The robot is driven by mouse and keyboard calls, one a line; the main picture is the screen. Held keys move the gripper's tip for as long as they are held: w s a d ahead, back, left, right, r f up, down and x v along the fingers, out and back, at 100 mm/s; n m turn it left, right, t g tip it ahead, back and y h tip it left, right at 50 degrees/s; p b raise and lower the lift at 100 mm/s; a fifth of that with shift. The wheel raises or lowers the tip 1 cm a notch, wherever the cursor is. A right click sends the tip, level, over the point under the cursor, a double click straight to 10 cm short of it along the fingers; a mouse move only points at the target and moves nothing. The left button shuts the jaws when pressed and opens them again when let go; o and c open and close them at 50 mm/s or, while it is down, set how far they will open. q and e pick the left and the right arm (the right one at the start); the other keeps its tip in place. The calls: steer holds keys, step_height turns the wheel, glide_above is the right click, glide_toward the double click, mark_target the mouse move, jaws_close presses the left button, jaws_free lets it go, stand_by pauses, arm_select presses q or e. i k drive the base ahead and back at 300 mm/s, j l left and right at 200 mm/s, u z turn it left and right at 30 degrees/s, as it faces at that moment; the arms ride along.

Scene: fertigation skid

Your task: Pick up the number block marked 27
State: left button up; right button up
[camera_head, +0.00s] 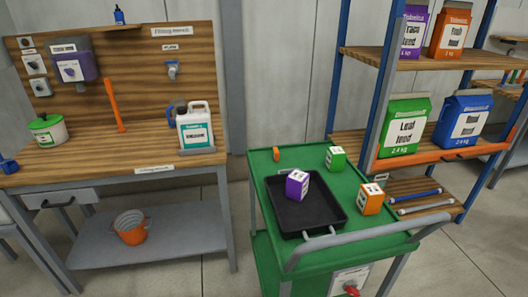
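Three block-like things with white label faces are on a green cart (265,170). A purple block (297,184) sits tilted in the black tray (322,214). A green block (336,158) stands behind the tray on the cart top. An orange block (371,199) stands at the cart's right side, beside the tray. The marks on all three are too small to read, so I cannot tell which one bears 27. Neither of my grippers is in view.
A small orange item (276,154) is at the cart's back left. The cart has a grey handle (345,242) in front. A workbench (100,170) with a white jug (196,128) is at left. A shelf rack (420,150) with bags stands close at right.

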mark_target(275, 151)
steer(key=i+j, duration=0.15)
steer(key=j, duration=0.2)
steer(key=i+j, duration=0.1)
steer(key=j, duration=0.3)
steer(key=i+j, duration=0.15)
steer(key=j, duration=0.2)
steer(key=i+j, duration=0.15)
steer(key=j, duration=0.2)
steer(key=i+j, duration=0.1)
steer(key=j, duration=0.25)
steer(key=i+j, duration=0.15)
steer(key=j, duration=0.25)
steer(key=i+j, duration=0.15)
steer(key=j, duration=0.2)
steer(key=i+j, duration=0.1)
steer(key=j, duration=0.25)
steer(key=j+z, duration=0.1)
steer(key=z, duration=0.35)
steer(key=j+z, duration=0.1)
steer(key=z, duration=0.35)
steer(key=j+z, duration=0.15)
steer(key=z, duration=0.25)
steer(key=i, duration=0.05)
